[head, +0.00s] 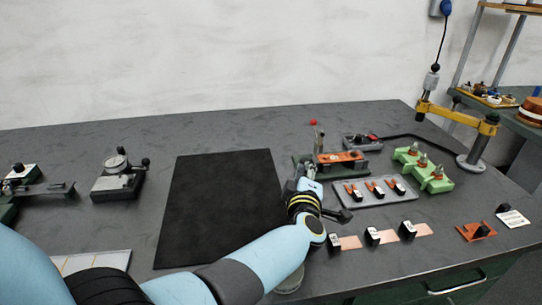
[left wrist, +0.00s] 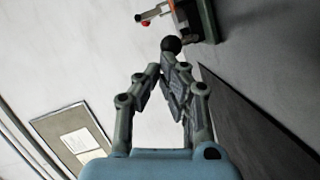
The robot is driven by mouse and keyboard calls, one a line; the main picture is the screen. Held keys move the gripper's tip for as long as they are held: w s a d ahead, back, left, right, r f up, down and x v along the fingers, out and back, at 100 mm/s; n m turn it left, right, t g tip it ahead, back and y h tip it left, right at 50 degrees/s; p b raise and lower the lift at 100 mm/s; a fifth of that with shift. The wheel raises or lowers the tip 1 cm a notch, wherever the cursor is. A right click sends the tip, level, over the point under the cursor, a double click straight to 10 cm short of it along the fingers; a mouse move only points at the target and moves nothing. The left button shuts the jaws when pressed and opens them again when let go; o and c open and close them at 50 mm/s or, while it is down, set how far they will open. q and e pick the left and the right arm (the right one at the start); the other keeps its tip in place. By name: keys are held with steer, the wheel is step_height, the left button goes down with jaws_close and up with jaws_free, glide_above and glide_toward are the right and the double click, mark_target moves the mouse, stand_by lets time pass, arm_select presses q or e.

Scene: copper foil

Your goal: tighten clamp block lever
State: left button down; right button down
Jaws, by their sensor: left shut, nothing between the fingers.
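The clamp block (head: 343,158) stands on the table right of the black mat, with an orange part and a dark green base. An upright lever with a red ball (head: 313,122) rises at its left end. The red ball also shows at the top of the left wrist view (left wrist: 145,22). A black ball knob (left wrist: 171,44) shows there just past my fingertips; I cannot tell whether they touch. My left gripper (head: 306,172) is at the block's near left side, partly hidden by my wrist. In the left wrist view its fingers (left wrist: 164,76) are shut and empty. My right gripper is not in view.
A grey tray (head: 347,200) with small parts and green fixtures (head: 424,168) stand to the right. Black-topped copper foil pieces (head: 374,238) lie in front. A yellow jointed arm (head: 458,115) stands behind. The black mat (head: 215,205) is clear; a dial gauge (head: 118,175) stands left.

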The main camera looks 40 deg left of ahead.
arm_select(q)
step_height(320, 180, up, 10)
stand_by(0.6)
steer(key=shift+f, duration=0.1)
stand_by(0.3)
